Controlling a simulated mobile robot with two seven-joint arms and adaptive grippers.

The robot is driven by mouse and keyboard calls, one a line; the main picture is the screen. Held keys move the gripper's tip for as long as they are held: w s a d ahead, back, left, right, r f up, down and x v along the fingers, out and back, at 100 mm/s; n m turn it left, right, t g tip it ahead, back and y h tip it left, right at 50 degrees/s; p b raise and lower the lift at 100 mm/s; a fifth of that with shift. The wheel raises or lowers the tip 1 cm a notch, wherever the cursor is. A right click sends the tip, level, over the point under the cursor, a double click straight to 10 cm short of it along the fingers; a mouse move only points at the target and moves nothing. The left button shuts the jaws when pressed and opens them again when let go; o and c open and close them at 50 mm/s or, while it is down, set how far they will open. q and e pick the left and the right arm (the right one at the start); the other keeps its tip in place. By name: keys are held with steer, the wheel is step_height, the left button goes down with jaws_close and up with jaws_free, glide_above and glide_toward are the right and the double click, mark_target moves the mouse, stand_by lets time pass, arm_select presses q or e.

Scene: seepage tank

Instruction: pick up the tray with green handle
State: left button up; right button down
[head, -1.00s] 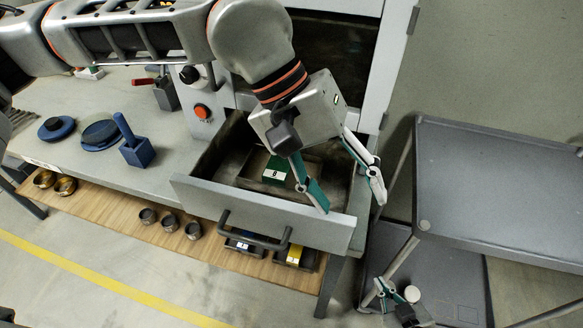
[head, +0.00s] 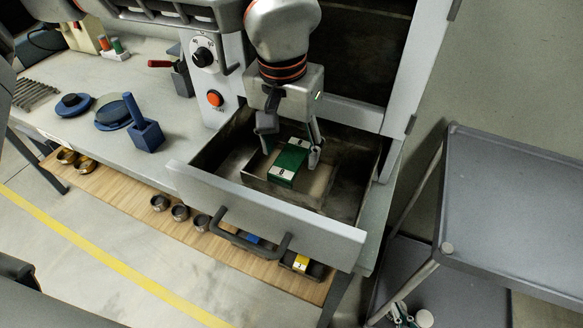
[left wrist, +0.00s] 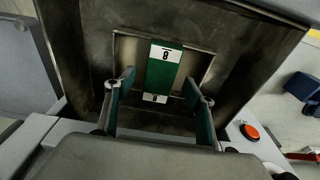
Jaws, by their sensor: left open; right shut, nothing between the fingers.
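The tray with the green handle (head: 289,163) is a shallow metal tray (head: 314,186) lying inside the open drawer (head: 265,217). Its handle is a green block with white labels marked 8. My left gripper (head: 290,148) is open over the handle, one finger on each side of it in the head view. In the left wrist view the handle (left wrist: 164,70) lies ahead, between the spread fingers (left wrist: 160,100), with no clear contact.
The drawer front with its dark bar handle (head: 240,233) stands out from the bench. A grey cart (head: 515,205) is at the right. Trays with blue and yellow handles (head: 301,263) and several small bowls (head: 180,213) sit on the wooden shelf below. A red button (head: 215,98) is beside the drawer.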

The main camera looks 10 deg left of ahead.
mark_target(291, 157)
arm_select(q)
steer(key=f, duration=0.3)
steer(key=shift+w+f, duration=0.15)
steer(key=shift+w, duration=0.2)
steer(key=c, duration=1.4)
steer(key=shift+c, duration=0.2)
steer(key=shift+r, duration=0.25)
